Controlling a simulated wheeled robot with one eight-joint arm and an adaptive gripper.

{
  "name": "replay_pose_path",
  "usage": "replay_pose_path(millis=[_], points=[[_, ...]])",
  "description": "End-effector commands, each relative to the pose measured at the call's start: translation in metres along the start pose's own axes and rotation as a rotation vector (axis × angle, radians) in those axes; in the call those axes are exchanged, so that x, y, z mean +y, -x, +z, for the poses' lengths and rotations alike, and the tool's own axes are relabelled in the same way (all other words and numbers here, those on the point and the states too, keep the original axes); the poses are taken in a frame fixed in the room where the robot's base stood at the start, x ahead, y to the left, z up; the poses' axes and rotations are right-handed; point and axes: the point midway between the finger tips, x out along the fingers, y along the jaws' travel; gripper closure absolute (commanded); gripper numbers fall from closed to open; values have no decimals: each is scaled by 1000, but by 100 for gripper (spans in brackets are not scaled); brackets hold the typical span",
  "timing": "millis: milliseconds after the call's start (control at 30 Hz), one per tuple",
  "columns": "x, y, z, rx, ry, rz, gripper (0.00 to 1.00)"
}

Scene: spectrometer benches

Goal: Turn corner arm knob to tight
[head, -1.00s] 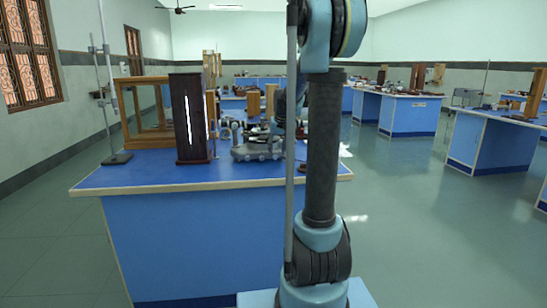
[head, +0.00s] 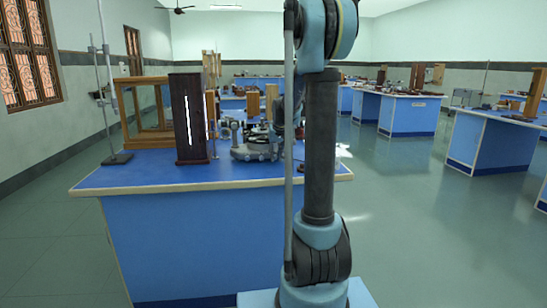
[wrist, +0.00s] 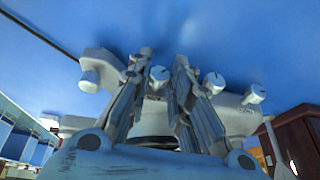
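The grey spectrometer (head: 255,151) stands on the blue bench, to the right of the dark wooden slit box; my arm hides its right part. In the wrist view, its pale grey body (wrist: 240,115) spans behind my gripper (wrist: 165,57). The two fingers are apart, with a gap between their tips. A small round knob (wrist: 160,73) shows in that gap; I cannot tell whether a finger touches it. Other knobs show at right (wrist: 214,81), far right (wrist: 255,94) and left (wrist: 90,78). Which one is the corner arm knob is unclear.
The dark slit box (head: 188,120) stands close left of the spectrometer; it also shows in the wrist view (wrist: 294,140). A wooden frame case (head: 143,138) and a metal stand (head: 116,158) are farther left. The blue bench's front edge (head: 200,187) is clear.

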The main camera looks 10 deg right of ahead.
Motion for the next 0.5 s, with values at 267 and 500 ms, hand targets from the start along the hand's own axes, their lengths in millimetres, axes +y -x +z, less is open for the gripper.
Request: replay_pose_path(millis=[267,500], points=[[-3,0,0,0,-10,-33,100],[2,0,0,1,-63,-154,100]])
